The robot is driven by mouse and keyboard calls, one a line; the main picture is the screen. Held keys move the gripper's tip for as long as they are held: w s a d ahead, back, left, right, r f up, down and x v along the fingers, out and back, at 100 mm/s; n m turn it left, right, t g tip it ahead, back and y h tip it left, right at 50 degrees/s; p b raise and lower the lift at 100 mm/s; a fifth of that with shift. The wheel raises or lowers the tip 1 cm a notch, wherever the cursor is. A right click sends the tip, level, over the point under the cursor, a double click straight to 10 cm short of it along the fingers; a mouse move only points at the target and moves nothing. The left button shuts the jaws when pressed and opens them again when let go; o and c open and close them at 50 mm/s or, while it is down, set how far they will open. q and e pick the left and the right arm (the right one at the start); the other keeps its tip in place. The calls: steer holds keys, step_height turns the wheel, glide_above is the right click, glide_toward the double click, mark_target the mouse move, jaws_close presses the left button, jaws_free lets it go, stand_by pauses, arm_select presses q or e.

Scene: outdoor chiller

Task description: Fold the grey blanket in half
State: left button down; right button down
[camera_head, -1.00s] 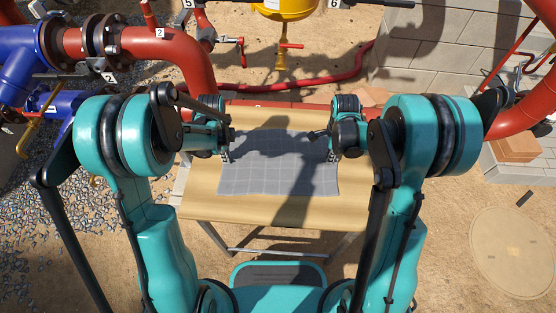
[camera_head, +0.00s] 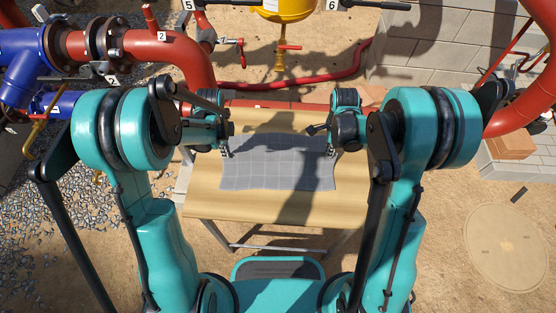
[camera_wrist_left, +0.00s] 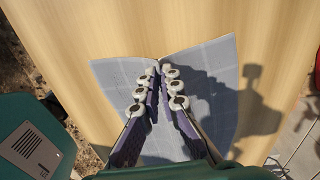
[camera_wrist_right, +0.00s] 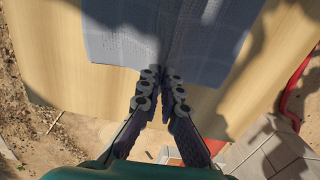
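The grey blanket (camera_head: 275,176) lies on the table with a faint grid pattern, its near edge roughly straight and slightly wavy. My left gripper (camera_head: 225,152) is at its left far part, and my right gripper (camera_head: 331,152) at its right far part. In the left wrist view the fingers (camera_wrist_left: 164,72) are shut on the blanket's edge, which puckers into a notch between them. In the right wrist view the fingers (camera_wrist_right: 160,74) are shut on the blanket (camera_wrist_right: 118,35), with a crease running from the tips. My arms' shadows darken parts of the cloth.
The tan tabletop (camera_head: 290,211) is bare in front of the blanket. Red pipes (camera_head: 185,60) and a red hose (camera_head: 330,84) run behind the table. A yellow valve body (camera_head: 285,8) hangs at the back. A block wall (camera_head: 440,50) stands at the back right.

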step_height(320, 180, up, 14)
steer(key=p, duration=1.3)
steer(key=shift+w, duration=0.2)
steer(key=shift+w+d+f, duration=0.1)
